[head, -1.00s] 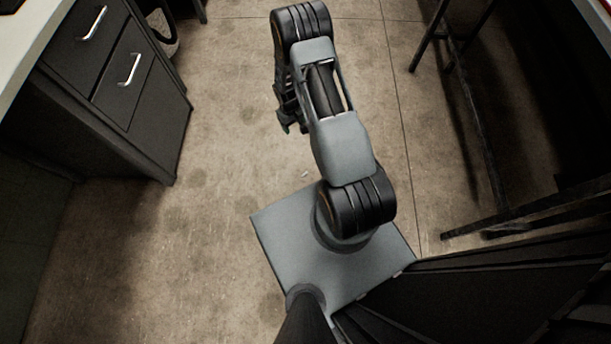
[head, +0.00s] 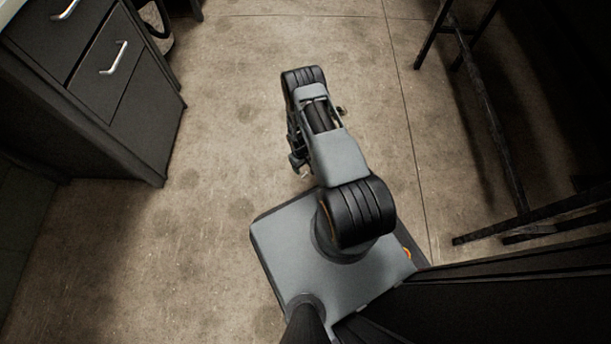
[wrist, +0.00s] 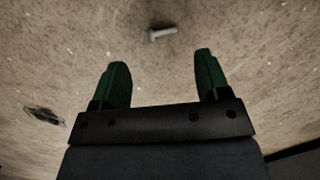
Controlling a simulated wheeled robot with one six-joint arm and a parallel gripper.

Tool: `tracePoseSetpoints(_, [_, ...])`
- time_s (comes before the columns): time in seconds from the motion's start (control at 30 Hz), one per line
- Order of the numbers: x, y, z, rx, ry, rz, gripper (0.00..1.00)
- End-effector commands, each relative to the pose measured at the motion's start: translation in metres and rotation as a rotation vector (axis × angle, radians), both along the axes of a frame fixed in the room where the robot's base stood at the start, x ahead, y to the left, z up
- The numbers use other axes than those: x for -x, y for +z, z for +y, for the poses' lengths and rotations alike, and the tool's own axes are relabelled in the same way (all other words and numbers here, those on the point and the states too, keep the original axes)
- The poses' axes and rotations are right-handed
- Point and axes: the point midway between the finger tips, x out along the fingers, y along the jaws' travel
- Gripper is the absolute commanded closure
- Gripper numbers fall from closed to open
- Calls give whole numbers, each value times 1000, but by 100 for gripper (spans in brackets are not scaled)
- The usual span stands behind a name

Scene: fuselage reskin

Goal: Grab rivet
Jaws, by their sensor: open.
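A small pale grey rivet (wrist: 162,34) lies on its side on the concrete floor in the wrist view, with its head toward the left. My gripper (wrist: 161,62) is open and empty, its two green fingers apart. The rivet shows just past the fingertips, roughly centred between them, and is not between the fingers. In the head view, my gripper (head: 299,163) hangs low over the floor at the left side of my arm. The arm hides part of it, and I cannot clearly make out the rivet there.
A dark drawer cabinet (head: 120,85) stands at the left. A dark metal stand (head: 483,110) is at the right. The floor between cabinet and arm is clear.

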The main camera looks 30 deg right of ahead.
Motion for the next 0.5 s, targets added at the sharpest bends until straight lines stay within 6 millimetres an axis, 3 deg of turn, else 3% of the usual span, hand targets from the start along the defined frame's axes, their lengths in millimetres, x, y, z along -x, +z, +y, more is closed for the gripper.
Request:
tracePoseSetpoints(0.33, [2,-18,0,0,1,-1,31])
tracePoseSetpoints(0.5, [5,-41,2,0,2,1,31])
